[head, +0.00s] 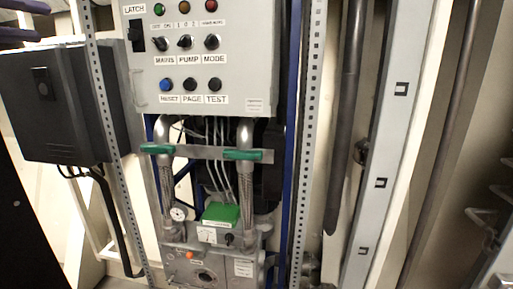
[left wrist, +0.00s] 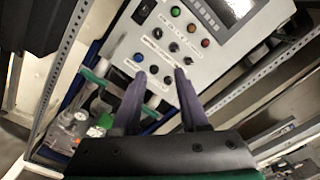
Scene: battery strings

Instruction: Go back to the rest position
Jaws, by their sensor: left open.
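My left gripper (left wrist: 159,76) shows in the left wrist view, with its two dark purple-grey fingers apart and nothing between them. Beyond the fingertips is the grey control panel (left wrist: 170,42), tilted in that view; I see no contact. In the head view, purple-grey bars at the upper left edge look like the fingers of this gripper, cut off by the frame. My right gripper is in neither view. The control panel (head: 228,60) stands upright in the head view, with coloured lamps, knobs and labelled buttons.
Below the panel are two green-handled valves (head: 243,155) on pipes and a grey unit (head: 205,262) with a gauge. A dark box (head: 62,100) hangs at left. Perforated metal uprights (head: 309,130) flank the panel. Pipes and a grey post (head: 385,140) stand at right.

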